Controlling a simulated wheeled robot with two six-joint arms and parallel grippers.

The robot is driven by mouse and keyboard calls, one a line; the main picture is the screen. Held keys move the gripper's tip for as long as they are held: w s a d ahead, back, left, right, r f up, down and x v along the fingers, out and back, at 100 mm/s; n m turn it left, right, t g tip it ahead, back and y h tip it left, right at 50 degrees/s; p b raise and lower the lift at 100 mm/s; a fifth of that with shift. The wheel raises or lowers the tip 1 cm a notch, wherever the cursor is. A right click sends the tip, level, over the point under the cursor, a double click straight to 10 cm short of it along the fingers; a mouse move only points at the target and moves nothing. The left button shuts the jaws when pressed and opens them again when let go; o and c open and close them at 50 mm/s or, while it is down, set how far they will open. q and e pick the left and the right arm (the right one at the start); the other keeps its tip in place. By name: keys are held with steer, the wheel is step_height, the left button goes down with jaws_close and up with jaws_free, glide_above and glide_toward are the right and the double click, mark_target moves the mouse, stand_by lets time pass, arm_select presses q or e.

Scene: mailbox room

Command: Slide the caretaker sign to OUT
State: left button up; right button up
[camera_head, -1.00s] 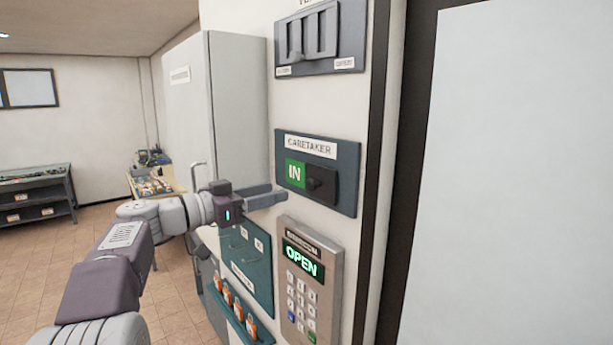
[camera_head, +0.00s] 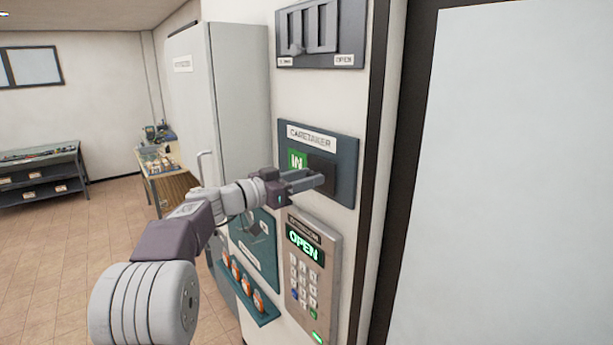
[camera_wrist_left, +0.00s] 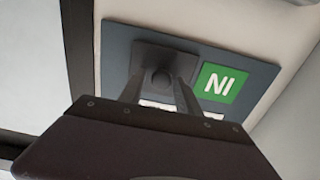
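The caretaker sign (camera_head: 346,170) is a dark blue-grey wall panel labelled CARETAKER. Its green IN field (camera_head: 297,160) shows at the left, with the dark slider cover (camera_head: 325,166) to its right. In the left wrist view the sign appears turned over, with the green IN field (camera_wrist_left: 219,84) right of the slider's round knob (camera_wrist_left: 162,78). My left gripper (camera_head: 319,180) is at the slider, its fingers apart on either side of the knob; I cannot tell whether they touch it. The fingers hide the knob in the head view. My right gripper is not in view.
A keypad (camera_head: 312,262) reading OPEN is mounted just below the sign. A panel with a lever (camera_head: 322,32) is above. A teal box (camera_head: 255,250) and a shelf with orange items (camera_head: 245,290) are at the lower left. A grey cabinet (camera_head: 238,100) stands behind.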

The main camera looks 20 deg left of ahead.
arm_select(q)
steer(key=shift+w+a+f, duration=0.1)
steer(key=shift+w+a, duration=0.05)
steer(key=shift+a, duration=0.1)
jaws_close()
steer(key=shift+d, duration=0.15)
stand_by(0.8)
